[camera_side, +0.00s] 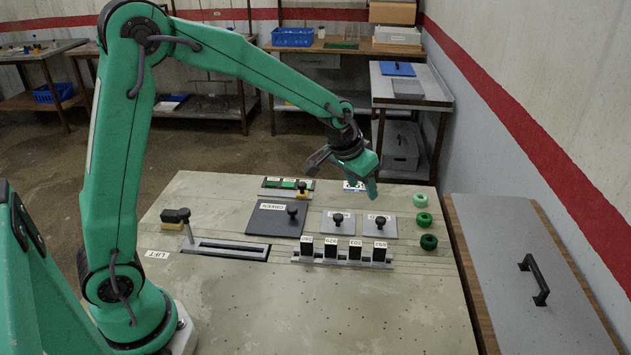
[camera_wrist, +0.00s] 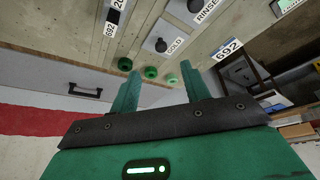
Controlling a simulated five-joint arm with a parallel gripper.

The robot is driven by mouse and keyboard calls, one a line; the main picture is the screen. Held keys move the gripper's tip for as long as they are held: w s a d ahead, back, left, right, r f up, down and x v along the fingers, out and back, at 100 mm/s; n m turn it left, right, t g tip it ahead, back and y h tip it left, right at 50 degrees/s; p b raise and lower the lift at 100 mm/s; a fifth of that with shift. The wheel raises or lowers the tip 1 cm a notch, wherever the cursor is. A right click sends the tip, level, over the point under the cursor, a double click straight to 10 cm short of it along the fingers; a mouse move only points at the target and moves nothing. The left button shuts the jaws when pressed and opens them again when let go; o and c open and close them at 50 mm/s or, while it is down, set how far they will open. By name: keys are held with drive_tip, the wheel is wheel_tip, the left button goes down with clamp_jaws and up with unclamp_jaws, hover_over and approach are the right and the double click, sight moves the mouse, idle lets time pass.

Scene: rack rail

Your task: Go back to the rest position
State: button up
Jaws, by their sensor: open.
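My gripper (camera_side: 362,188) is above the far part of the worktable (camera_side: 225,320), near its back right, with its fingers pointing down. It also shows in the wrist view (camera_wrist: 161,70), where its two green fingers are apart with nothing between them. The rack rail (camera_side: 345,262) carries several dark labelled modules (camera_side: 331,248) standing upright in a row. My gripper is beyond this rail and apart from it. A small white labelled piece lies partly hidden behind my fingers.
Two grey plates with black knobs (camera_side: 338,219) and a dark board (camera_side: 262,219) lie behind the rail. Three green rings (camera_side: 424,219) line the right edge. A lever (camera_side: 185,224) stands at a slot on the left. A grey lid with handle (camera_side: 540,282) is at right. The table front is clear.

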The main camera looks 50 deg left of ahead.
drive_tip(key=s+a+r, duration=0.2)
drive_tip(key=s+r, duration=0.7)
drive_tip(key=s, duration=0.4)
drive_tip(key=s+t, duration=0.1)
drive_tip(key=s, duration=1.3)
drive_tip(key=shift+a+r, duration=0.3)
drive_tip(key=shift+r, duration=0.15)
